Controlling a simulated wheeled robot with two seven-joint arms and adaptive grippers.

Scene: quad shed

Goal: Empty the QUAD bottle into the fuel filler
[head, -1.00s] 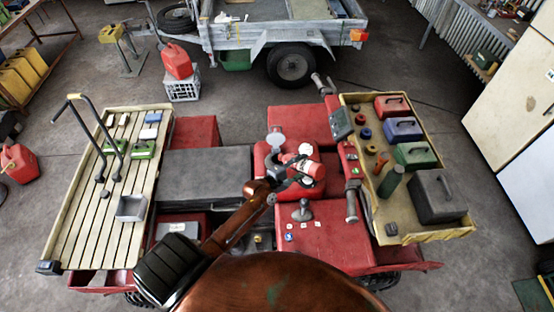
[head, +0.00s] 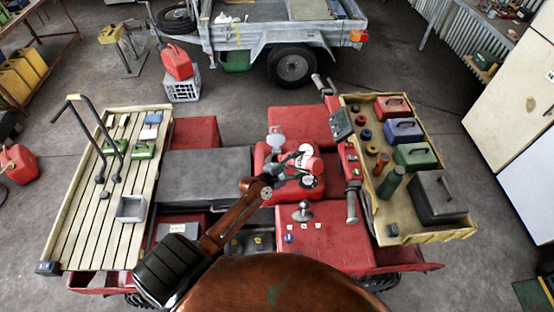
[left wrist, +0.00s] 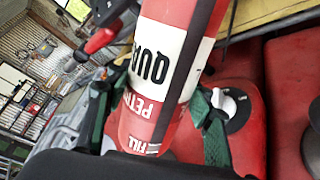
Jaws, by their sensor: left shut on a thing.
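The QUAD bottle (head: 314,164) is red with a white band; QUAD and part of PETROL read on it in the left wrist view (left wrist: 168,55). My left gripper (head: 290,172) is shut around it above the red fuel tank (head: 262,158), between the seat and the handlebars. The bottle looks tilted in the head view. A grey round cap (head: 276,141) stands at the tank's far side. A white knob on a black disc (left wrist: 232,104) is beside the bottle. My right gripper is out of view.
The handlebars (head: 351,185) flank the tank. A right-hand tray (head: 392,230) holds coloured cans and bottles. The slatted rack (head: 75,225) at left carries small blocks and a grey box. The dark seat (head: 205,175) is bare. A trailer (head: 262,42) stands behind.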

